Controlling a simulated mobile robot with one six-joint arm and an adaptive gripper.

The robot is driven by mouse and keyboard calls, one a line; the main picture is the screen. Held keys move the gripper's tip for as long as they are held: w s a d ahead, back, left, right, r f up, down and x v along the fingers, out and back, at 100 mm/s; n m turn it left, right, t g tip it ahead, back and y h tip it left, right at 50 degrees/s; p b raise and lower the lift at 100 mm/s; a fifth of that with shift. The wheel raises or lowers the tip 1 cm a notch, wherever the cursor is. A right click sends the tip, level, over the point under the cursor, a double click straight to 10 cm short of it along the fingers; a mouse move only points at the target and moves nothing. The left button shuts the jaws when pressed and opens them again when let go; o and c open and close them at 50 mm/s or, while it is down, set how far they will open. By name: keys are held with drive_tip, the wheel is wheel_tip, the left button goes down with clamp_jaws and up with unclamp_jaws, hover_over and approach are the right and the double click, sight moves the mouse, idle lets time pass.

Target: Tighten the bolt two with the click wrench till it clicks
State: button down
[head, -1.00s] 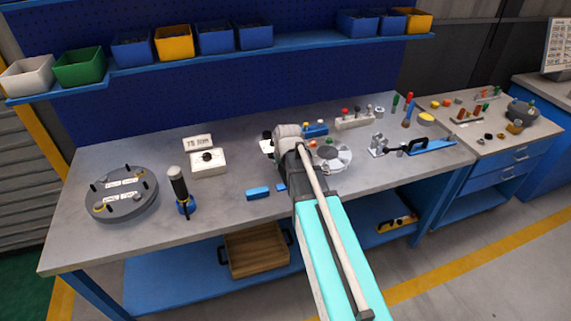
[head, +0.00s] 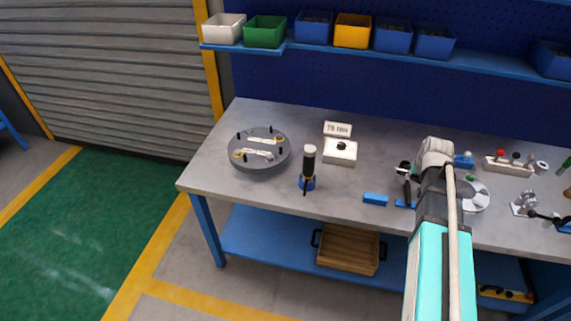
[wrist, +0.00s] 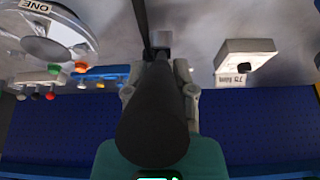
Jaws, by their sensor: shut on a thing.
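The flanged shell (head: 258,155) is a round grey drum at the left of the bench in the head view. Black upright bolts and two pale labels are on its top; the labels are too small to read, so I cannot tell which bolt is two. My gripper (wrist: 160,92) is shut on a long black handle (wrist: 155,120) with a grey block at its far end, seemingly the click wrench. In the head view my gripper is right of the shell, over the bench, well apart from it, and mostly hidden by my arm.
A black-handled tool (head: 309,168) stands upright in a blue holder beside the shell. A white box (head: 340,153) and torque sign (head: 338,129) stand behind. A blue block (head: 375,198) lies near the front edge. A pale disc (head: 478,197) and small parts are at right.

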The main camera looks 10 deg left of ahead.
wheel_tip(320, 180, up, 7)
drive_tip(key=p, duration=0.6)
drive_tip(key=shift+d, duration=0.15)
